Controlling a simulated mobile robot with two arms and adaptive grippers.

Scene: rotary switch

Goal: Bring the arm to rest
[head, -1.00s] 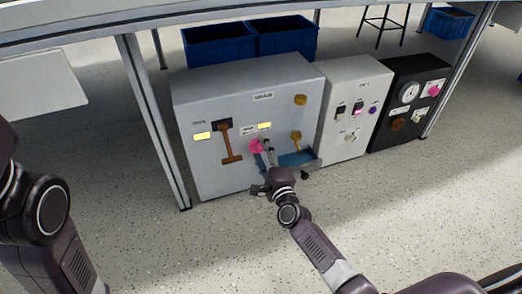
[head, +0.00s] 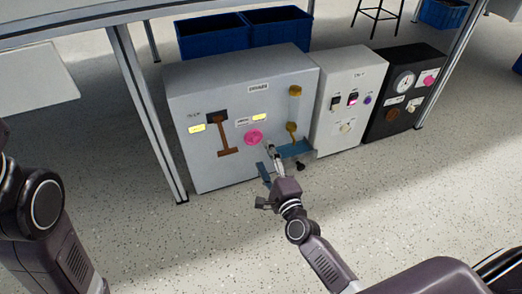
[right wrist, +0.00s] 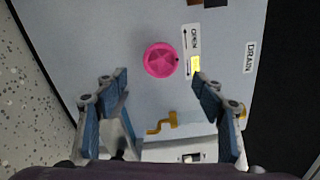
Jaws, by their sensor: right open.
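The pink rotary knob (head: 253,137) is on the front of the large grey panel box (head: 190,165). It shows fully in the right wrist view (right wrist: 160,60), between and beyond my fingertips, beside an OPEN label with a yellow patch (right wrist: 196,63). My right gripper (head: 268,165) is open and empty, in front of and below the knob, apart from it. In the right wrist view its blue-padded fingers (right wrist: 160,82) are spread wide. My left arm shows at the left edge of the head view; its gripper is out of view.
A brown T-shaped handle (head: 222,135) and a yellow valve (head: 291,128) are on the same box. A white box (head: 349,85) and a black box (head: 392,115) stand to the right. The speckled floor in front is open.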

